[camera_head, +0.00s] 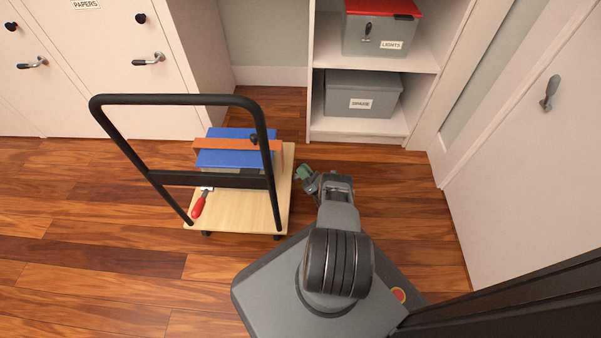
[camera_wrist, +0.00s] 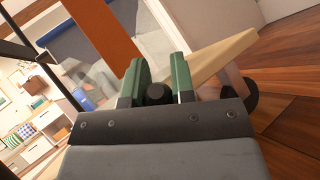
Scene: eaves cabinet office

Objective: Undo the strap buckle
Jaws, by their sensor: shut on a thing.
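An orange strap (camera_head: 213,143) lies across a blue-lidded grey box (camera_head: 236,159) on a wooden cart deck. A small dark fitting (camera_head: 253,138) on the strap, beside the cart's handle, looks like the buckle. My gripper (camera_head: 306,174) is low at the right side of the cart, right of and below that fitting in the picture. In the wrist view its green fingers (camera_wrist: 158,84) are closed about a dark round knob (camera_wrist: 157,93). Whether this knob belongs to the buckle I cannot tell. The strap (camera_wrist: 105,30) shows above the fingers there.
The cart's black handle (camera_head: 175,100) rises in front of the box. A red-handled tool (camera_head: 200,204) lies on the deck (camera_head: 245,210). A shelf unit (camera_head: 355,133) with grey bins stands behind; white cabinets (camera_head: 120,70) are at left. Wooden floor is clear left of the cart.

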